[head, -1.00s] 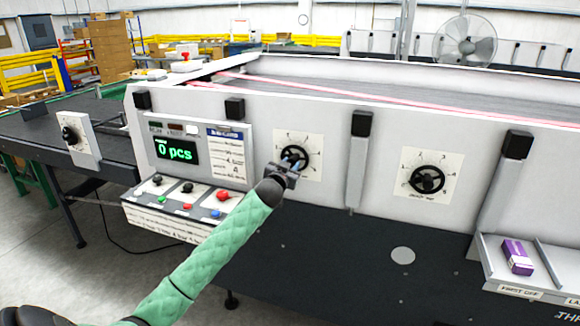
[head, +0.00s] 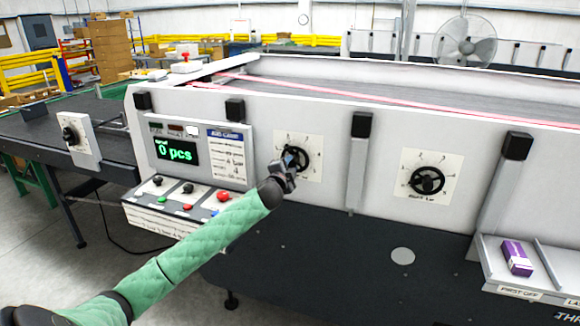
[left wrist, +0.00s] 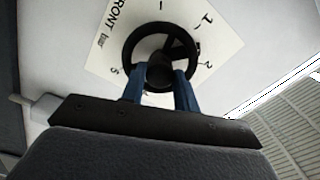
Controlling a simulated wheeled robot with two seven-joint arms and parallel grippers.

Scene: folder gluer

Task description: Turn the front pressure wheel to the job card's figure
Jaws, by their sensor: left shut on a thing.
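The front pressure wheel (head: 301,153) is a small black handwheel on a white dial plate, on the machine's pale side wall. In the left wrist view the wheel (left wrist: 131,48) fills the top middle, and its plate (left wrist: 110,48) reads "FRONT bar" with figures around the rim. My left gripper (head: 290,162) is at this wheel, its arm coming from the lower left. Its two blue fingers (left wrist: 160,80) are shut on the wheel's middle part. The wheel's set figure cannot be read clearly. The job card (head: 228,157) is on the control panel, its text small and blurred. My right gripper is out of view.
A second black handwheel (head: 428,180) is on a dial plate to the right. The control panel's display (head: 176,151) reads "0 pcs". A purple box (head: 517,257) lies in a tray at the lower right.

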